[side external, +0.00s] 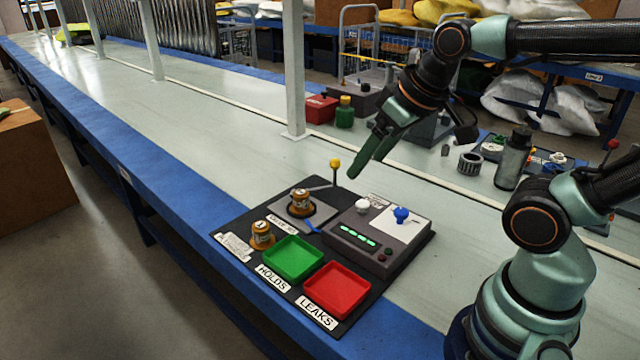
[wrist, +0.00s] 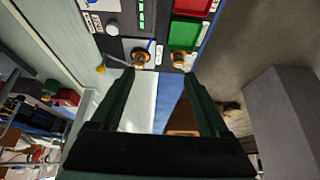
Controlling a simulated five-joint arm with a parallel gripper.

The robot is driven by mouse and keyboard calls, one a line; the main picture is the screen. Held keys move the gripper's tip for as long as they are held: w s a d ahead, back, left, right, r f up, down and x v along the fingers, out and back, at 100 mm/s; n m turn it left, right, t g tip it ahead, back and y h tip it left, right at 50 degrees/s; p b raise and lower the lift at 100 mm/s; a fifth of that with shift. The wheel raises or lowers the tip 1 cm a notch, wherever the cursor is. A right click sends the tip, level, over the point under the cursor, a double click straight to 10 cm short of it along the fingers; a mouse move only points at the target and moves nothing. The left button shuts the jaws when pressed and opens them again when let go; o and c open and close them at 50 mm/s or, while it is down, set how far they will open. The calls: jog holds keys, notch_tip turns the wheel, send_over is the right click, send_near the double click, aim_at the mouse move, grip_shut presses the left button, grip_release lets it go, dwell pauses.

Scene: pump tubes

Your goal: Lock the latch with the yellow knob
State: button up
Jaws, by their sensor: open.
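The yellow knob (side external: 335,164) tops a thin dark lever standing nearly upright at the back of a grey plate (side external: 322,207). In the wrist view the yellow knob (wrist: 101,69) is left of the fingers. A brown capped piece (side external: 299,201) sits in a dark round seat on that plate, and also shows in the wrist view (wrist: 140,57). My gripper (side external: 361,170) is open and empty, above the station and to the right of the knob in the side view. In the wrist view the fingers (wrist: 159,75) are spread wide.
A second brown piece (side external: 262,236) stands near the front left of the board. A green HOLDS tray (side external: 292,258), a red LEAKS tray (side external: 337,290) and a grey control box (side external: 375,240) with white and blue knobs are close by. A white post (side external: 295,90) rises behind.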

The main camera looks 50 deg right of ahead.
jog(key=shift+c, duration=1.3)
jog(key=m+g, duration=0.4)
jog(key=g, duration=0.2)
send_over(335, 162)
jog(key=f, duration=0.8)
jog(key=shift+w+d, duration=0.2)
jog(key=shift+w+d+f, duration=0.1)
jog(key=shift+d+f, duration=0.15)
jog(key=shift+f, duration=0.15)
notch_tip(335, 162, down, 12)
jog(key=shift+r, duration=0.1)
jog(key=shift+c, duration=0.2)
